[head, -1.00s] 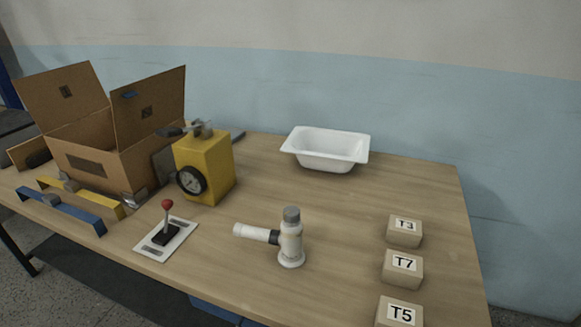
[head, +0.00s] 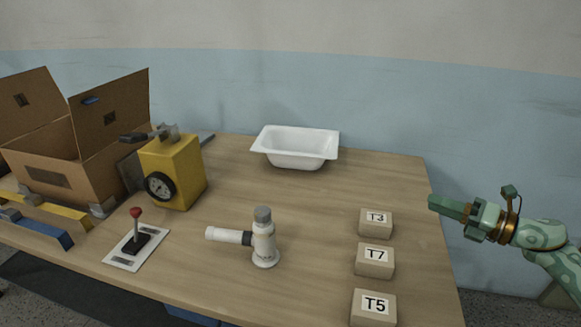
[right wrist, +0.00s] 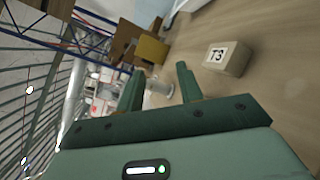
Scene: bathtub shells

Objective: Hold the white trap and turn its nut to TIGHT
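The white trap (head: 264,246) stands upright near the front middle of the table, with a grey cap on top. Its white side pipe (head: 225,235) points left, and a dark nut (head: 247,238) sits where the pipe meets the body. In the right wrist view the trap (right wrist: 159,91) shows small and blurred between the fingers. My right gripper (head: 436,203) is beyond the table's right edge, far from the trap. Its two fingers stand apart and empty in the right wrist view (right wrist: 158,84). My left gripper is not in view.
Blocks T3 (head: 376,223), T7 (head: 375,261) and T5 (head: 373,308) stand between the right gripper and the trap. A red-knobbed lever (head: 136,226), a yellow gauge box (head: 184,172) and a cardboard box (head: 62,157) are left. A white tub (head: 295,148) stands behind. The middle is clear.

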